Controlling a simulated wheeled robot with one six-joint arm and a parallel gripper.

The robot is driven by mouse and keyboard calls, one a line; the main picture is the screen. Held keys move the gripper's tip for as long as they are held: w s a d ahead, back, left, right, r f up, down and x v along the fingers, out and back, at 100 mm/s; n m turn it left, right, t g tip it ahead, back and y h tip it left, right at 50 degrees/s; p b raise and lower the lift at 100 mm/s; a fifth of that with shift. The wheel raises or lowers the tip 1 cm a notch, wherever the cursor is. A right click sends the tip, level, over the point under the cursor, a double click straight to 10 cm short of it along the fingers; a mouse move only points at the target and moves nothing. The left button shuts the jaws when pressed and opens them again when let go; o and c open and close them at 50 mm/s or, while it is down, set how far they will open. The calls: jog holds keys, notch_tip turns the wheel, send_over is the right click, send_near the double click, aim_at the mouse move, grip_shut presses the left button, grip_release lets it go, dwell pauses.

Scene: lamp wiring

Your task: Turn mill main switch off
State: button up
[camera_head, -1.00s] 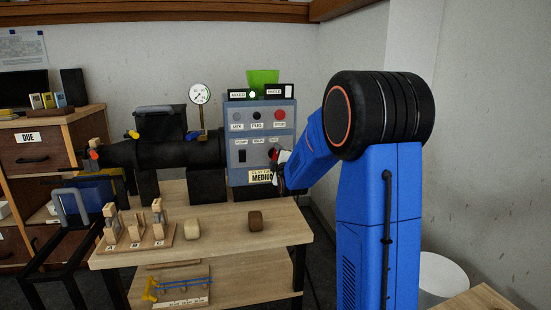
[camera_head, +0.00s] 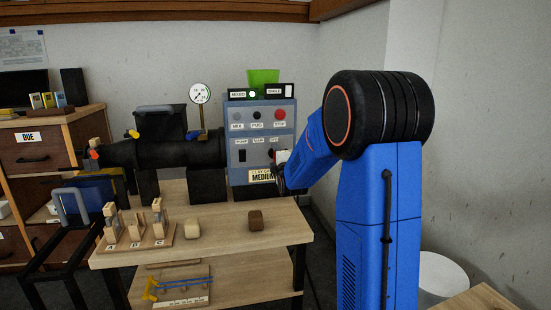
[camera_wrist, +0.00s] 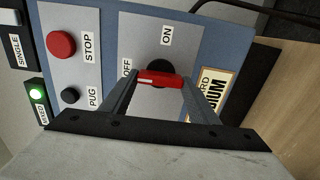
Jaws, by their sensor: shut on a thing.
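The mill main switch shows in the wrist view as a red handle (camera_wrist: 160,78) on a round black base. An OFF label (camera_wrist: 127,68) is to its left and an ON label (camera_wrist: 167,35) is above it. My gripper (camera_wrist: 161,84) is shut on the red handle, with one finger at each end of it. The handle lies nearly level across the wrist picture, its left end close to the OFF label. In the head view my gripper (camera_head: 277,161) is at the right edge of the grey control panel (camera_head: 233,171) and hides most of the switch.
A red STOP button (camera_wrist: 61,44), a black PUG button (camera_wrist: 70,95) and a lit green lamp (camera_wrist: 37,95) are near the gripper. A pressure gauge (camera_head: 199,94) stands left of the panel. The wooden table (camera_head: 222,226) below carries small blocks.

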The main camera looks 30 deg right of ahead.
jog(key=o, duration=1)
jog(key=shift+o, duration=0.2)
jog(key=v, duration=1.7)
jog(key=shift+s, duration=0.2)
jog(key=shift+a, duration=0.1)
jog(key=s+a+f+m+g+y, duration=0.1)
jog(key=s+a+f+m+g, duration=0.2)
jog(key=s, duration=0.9)
jog(key=s+a+f+m+g+y, duration=0.2)
jog(key=s+a+m+g, duration=0.3)
jog(key=s, duration=0.6)
jog(key=s+a+f+m+g+y, duration=0.2)
jog(key=s+a+f+m+g, duration=0.2)
jog(key=s+a+m, duration=0.3)
jog(key=s+a+f, duration=0.1)
jog(key=s+a, duration=0.1)
jog(key=s, duration=0.3)
jog(key=shift+s+g, duration=0.3)
jog(key=shift+s, duration=0.1)
